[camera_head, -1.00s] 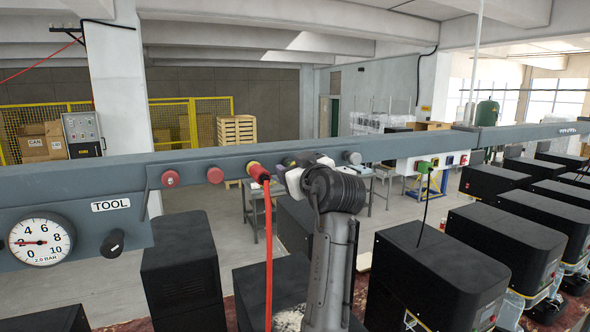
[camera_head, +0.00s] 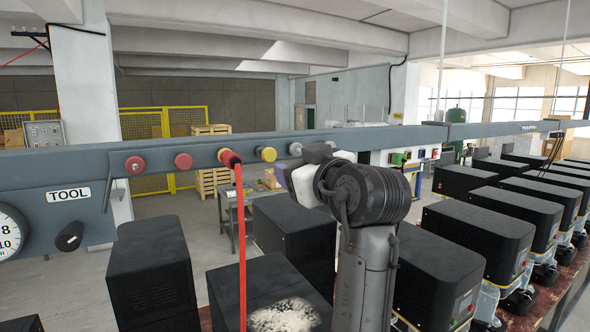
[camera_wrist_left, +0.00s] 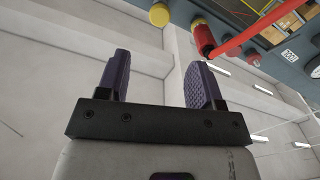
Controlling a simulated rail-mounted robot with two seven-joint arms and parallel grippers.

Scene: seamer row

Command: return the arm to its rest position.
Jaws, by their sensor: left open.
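My left gripper (camera_head: 281,173) shows small in the head view, its purple finger partly hidden by the white wrist and dark grey arm. In the left wrist view my left gripper (camera_wrist_left: 157,64) is open, with nothing between its two purple pads. It is apart from the rail panel. My right gripper is in neither view.
A red hose (camera_head: 241,240) hangs from a red connector (camera_head: 229,157) on the long grey rail (camera_head: 330,140). A yellow knob (camera_head: 266,154) and red knobs (camera_head: 184,161) sit beside it. Black machines (camera_head: 470,245) crowd below and right.

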